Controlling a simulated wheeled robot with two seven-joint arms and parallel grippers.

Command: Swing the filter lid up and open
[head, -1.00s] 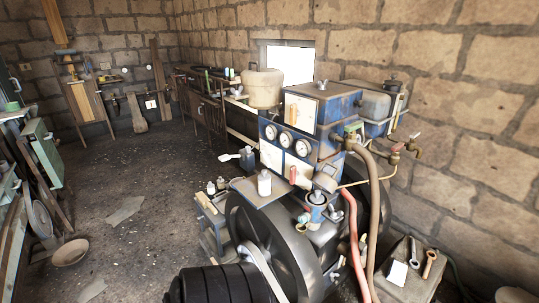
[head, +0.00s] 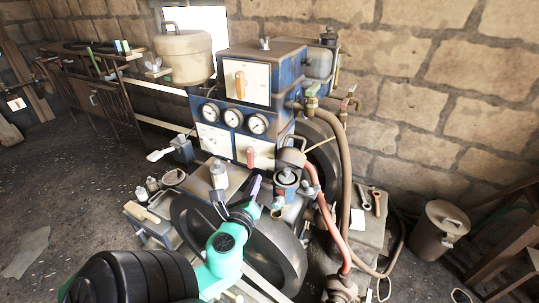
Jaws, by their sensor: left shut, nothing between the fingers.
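The filter (head: 285,180) is a small blue cylinder with a dark round top, at the front right of the blue machine. A grey rounded lid (head: 292,157) sits just above and behind it, seemingly tilted up from the cylinder; its exact angle is hard to tell. My left gripper (head: 254,188) reaches in from the bottom on a teal and black arm. Its fingers are shut and empty, pointing up, a little left of the filter and apart from the lid in the picture. My right gripper is not in view.
A large black wheel (head: 277,250) stands below the filter. A red hose (head: 327,215) and a brown hose (head: 345,170) run down on its right. Gauges (head: 233,117) and a red-handled lever (head: 250,158) are behind. A metal can (head: 440,230) stands at right.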

